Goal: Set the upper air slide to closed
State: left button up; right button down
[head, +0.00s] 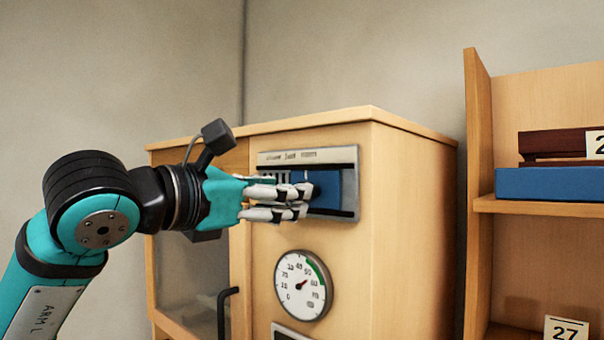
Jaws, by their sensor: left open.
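The upper air slide is a blue plate (329,187) in a grey metal frame (310,158) on the front of the wooden cabinet. The plate sits toward the right of the frame, and several dark vent slots (275,177) show to its left. Small lettering above the slots is too small to read. My left gripper (306,200) is open, its pale fingers reaching in from the left in front of the slide's left part. A dark knob seems to be at the fingertips, but the fingers partly hide it. I cannot tell whether they touch it. My right gripper is not in view.
A round dial gauge (303,285) is below the slide. A glazed door (190,275) with a black handle (224,310) is at the cabinet's left. A wooden shelf (530,208) with a blue box (550,184) and number cards stands at the right.

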pick_arm(q)
jog(key=p+x, duration=0.1)
jog(key=x, duration=0.4)
jog(key=shift+w+d+p, duration=0.15)
jog(key=shift+w+p, duration=0.05)
jog(key=shift+p, duration=0.2)
grip_shut()
